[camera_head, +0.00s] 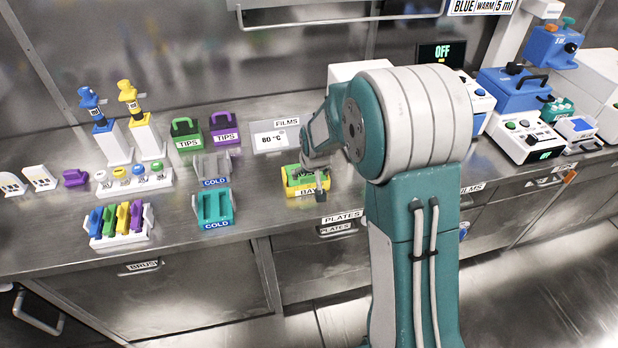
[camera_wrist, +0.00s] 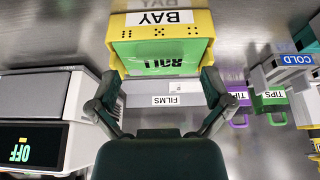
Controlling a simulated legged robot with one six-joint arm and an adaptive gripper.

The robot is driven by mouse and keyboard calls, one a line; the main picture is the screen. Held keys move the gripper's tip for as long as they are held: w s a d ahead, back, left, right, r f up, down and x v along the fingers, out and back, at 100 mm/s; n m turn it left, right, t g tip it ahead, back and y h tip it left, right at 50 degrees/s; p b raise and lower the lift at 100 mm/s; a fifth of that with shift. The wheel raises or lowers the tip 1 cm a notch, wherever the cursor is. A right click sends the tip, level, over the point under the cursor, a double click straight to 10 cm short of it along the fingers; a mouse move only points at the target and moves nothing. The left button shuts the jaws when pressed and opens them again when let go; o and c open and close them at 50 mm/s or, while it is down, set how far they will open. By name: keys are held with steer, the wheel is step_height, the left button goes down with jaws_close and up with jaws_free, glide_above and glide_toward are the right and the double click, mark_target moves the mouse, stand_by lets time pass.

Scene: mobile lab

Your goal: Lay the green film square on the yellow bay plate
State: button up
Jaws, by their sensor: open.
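The yellow bay plate (camera_head: 304,190), labelled BAY, sits near the bench's front edge. It fills the upper middle of the wrist view (camera_wrist: 125,22). A green square with dark lettering (camera_wrist: 150,66) lies within its yellow frame, and green also shows on it in the head view (camera_head: 292,172). A slightly paler patch shows on the green; I cannot tell the film's exact edges there. My gripper (camera_wrist: 160,78) is open, its fingers apart at either side of the bay's far end.
The grey FILMS tray (camera_head: 262,143) lies behind the bay. Green (camera_head: 186,134) and purple (camera_head: 224,128) TIPS boxes stand to its left. Blue-and-white machines (camera_head: 517,105) stand at the right.

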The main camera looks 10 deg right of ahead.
steer(key=v, duration=0.8)
steer(key=shift+r, duration=0.2)
steer(key=s+r, duration=1.1)
steer(key=s, duration=0.3)
steer(key=s+r+t, duration=0.1)
steer(key=s, duration=1.2)
steer(key=shift+s+r, duration=0.25)
steer(key=shift+s, duration=0.1)
